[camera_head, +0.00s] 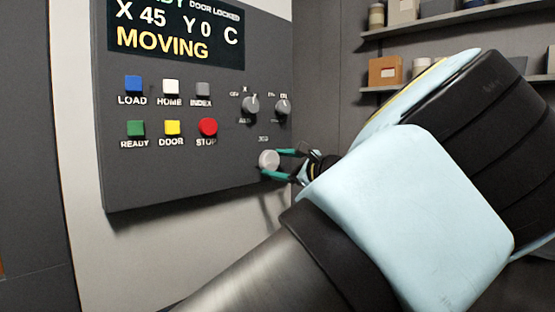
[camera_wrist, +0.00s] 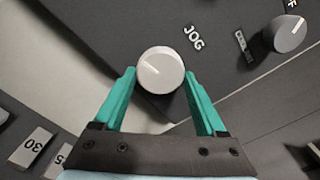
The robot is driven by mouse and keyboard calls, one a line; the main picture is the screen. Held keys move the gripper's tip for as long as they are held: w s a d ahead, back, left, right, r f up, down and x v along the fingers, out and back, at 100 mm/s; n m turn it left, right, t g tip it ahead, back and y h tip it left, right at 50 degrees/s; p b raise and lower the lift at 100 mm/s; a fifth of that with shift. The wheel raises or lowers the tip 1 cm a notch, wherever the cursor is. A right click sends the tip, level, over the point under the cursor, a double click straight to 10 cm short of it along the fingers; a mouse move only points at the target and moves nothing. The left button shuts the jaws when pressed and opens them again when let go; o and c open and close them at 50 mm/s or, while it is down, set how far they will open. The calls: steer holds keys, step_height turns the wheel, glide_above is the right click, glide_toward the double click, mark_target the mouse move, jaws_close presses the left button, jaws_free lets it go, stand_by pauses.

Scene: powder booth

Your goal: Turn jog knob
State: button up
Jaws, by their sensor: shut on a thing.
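The jog knob (camera_head: 268,160) is a round, light grey knob at the lower right of the dark control panel (camera_head: 130,185). In the wrist view the knob (camera_wrist: 161,70) sits below the JOG label, with a white pointer line on its face. My gripper (camera_head: 270,162) has green fingers, one on each side of the knob, and is shut on it. In the wrist view the gripper's fingertips (camera_wrist: 160,78) lie against the knob's left and right sides. The panel display (camera_head: 175,28) reads X 45, Y 0, C and MOVING, with DOOR LOCKED above.
Two selector knobs, a left one (camera_head: 250,104) and a right one (camera_head: 283,106), sit just above the jog knob. A red STOP button (camera_head: 208,127) is to its left, among several coloured buttons. Shelves with boxes (camera_head: 385,70) stand at the right, behind my arm.

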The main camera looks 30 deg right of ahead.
stand_by(0.4)
steer(key=o, duration=1.3)
steer(key=s+b, duration=0.1)
steer(key=s, duration=0.2)
steer(key=s+d+b, duration=0.1)
steer(key=s, duration=0.3)
steer(key=s+d+b, duration=0.1)
steer(key=s, duration=0.2)
steer(key=shift+s, duration=0.3)
